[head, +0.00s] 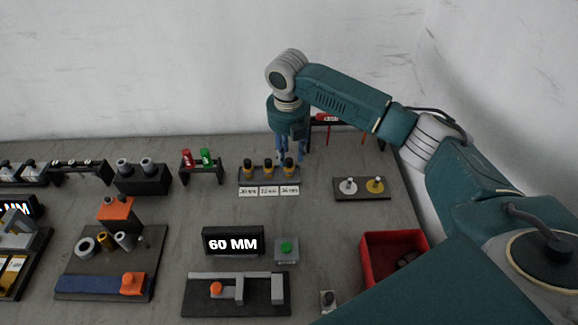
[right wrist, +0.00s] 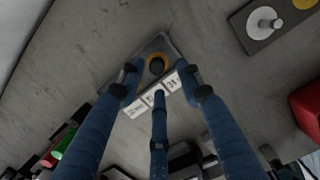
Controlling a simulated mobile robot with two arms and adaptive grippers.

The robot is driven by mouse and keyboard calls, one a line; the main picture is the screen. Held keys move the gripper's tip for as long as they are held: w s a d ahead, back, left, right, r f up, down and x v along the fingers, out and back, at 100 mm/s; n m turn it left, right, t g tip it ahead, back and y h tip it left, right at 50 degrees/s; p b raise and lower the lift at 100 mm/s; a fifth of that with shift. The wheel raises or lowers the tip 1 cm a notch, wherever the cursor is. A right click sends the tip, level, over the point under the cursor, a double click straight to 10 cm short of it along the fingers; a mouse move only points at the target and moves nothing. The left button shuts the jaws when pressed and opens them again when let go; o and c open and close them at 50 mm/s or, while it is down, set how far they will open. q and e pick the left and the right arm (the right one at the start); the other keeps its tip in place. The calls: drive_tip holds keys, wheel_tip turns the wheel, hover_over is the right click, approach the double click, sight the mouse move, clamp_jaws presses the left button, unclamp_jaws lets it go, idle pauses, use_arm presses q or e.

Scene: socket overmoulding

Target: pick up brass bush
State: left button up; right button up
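Three brass-coloured pieces with dark tops stand in a row on a small dark rack (head: 243,180): left (head: 247,170), middle (head: 268,170) and right (head: 289,168). White size labels line its front. Another brass-coloured cylinder (head: 105,241) lies on a dark fixture board at the left. My right gripper (head: 291,156) points down just above and behind the rack's right end. In the right wrist view its three blue fingers (right wrist: 158,82) are spread and empty. A brass ring with a dark centre (right wrist: 157,65) shows between their tips. My left gripper is out of view.
A dark plate (head: 350,198) with a silver and a yellow disc lies to the right. A red bin (head: 368,272) is in front of it. A "60 MM" display (head: 232,241) stands in front of the rack. A red-and-green holder (head: 202,172) is to its left.

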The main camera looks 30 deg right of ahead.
sight(289, 160)
drive_tip(key=f, duration=0.1)
drive_tip(key=f+p, duration=0.1)
drive_tip(key=f, duration=0.2)
drive_tip(key=shift+w+d+f, duration=0.1)
drive_tip(key=shift+w+f, duration=0.1)
drive_tip(key=shift+w, duration=0.2)
drive_tip(key=shift+w+f, duration=0.1)
drive_tip(key=shift+f, duration=0.25)
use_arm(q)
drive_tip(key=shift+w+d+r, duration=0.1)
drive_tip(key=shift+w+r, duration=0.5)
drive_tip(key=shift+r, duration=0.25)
use_arm(e)
drive_tip(key=shift+d, duration=0.1)
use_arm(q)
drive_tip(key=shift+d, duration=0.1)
use_arm(e)
drive_tip(key=shift+c, duration=0.3)
drive_tip(key=c, duration=0.6)
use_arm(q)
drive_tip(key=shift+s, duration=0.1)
use_arm(e)
drive_tip(key=shift+c, duration=0.2)
drive_tip(key=shift+r, duration=0.1)
